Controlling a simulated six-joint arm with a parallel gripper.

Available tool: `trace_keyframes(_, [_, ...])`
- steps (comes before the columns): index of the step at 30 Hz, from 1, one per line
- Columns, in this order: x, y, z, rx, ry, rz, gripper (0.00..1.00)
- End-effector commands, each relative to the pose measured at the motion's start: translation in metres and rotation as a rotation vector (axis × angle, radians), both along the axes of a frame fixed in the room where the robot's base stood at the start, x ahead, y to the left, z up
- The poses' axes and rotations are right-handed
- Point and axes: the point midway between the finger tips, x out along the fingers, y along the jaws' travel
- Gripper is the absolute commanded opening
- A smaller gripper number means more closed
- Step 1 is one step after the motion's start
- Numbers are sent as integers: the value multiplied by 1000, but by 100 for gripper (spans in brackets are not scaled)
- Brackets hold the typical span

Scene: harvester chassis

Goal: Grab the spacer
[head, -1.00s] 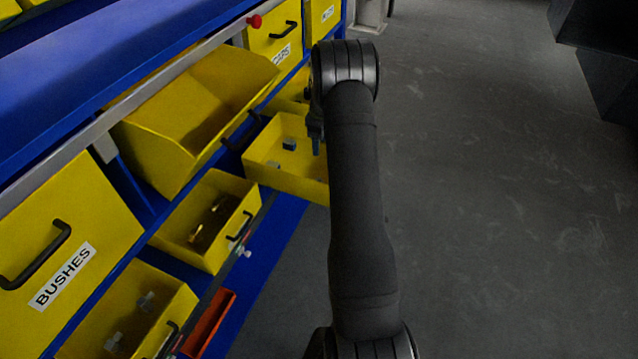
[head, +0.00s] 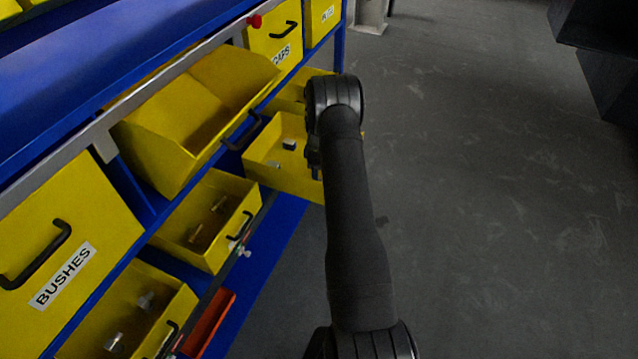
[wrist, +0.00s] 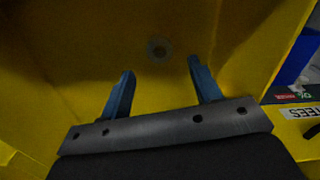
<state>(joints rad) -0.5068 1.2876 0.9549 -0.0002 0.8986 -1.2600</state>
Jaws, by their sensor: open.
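The blue rack (head: 275,240) holds several open yellow bins, some with small metal parts. A tilted yellow bin (head: 160,150) sits above them. A bin wall with a label ending in "TEES" (wrist: 300,112) stands at right in the wrist view. Open floor (head: 480,220) lies right of my arm.

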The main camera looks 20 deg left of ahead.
Motion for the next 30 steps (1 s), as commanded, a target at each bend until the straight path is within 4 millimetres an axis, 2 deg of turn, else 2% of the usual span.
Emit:
trace_keyframes(9, [-1, -6, -43, -1, 3, -1, 58])
trace_keyframes(17, [0, -6, -48, 1, 0, -1, 58])
trace_keyframes(20, [0, -6, -48, 1, 1, -1, 42])
trace_keyframes(25, [0, -6, -48, 1, 1, -1, 9])
trace_keyframes(30, [0, -6, -48, 1, 1, -1, 7])
